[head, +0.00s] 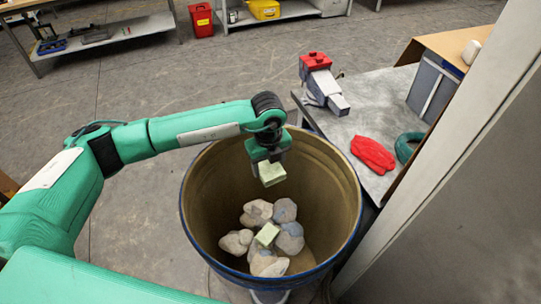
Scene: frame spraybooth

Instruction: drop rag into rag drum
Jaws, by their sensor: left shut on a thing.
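The rag drum (345,185) is a large open round drum with a brown inside and a dark blue rim, standing in the middle of the head view. My left gripper (269,164) points down over its opening, toward the far side. It is shut on a pale green, block-shaped rag (272,175), which hangs clear of the pile below. I cannot tell exactly how high it is relative to the rim. Inside the drum lie several crumpled grey and beige rags (257,210) and another pale green block-shaped piece (267,234). My right gripper is not in view.
A pale post (440,140) stands at the right. A red bin (202,20) stands at the back; the floor between is clear.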

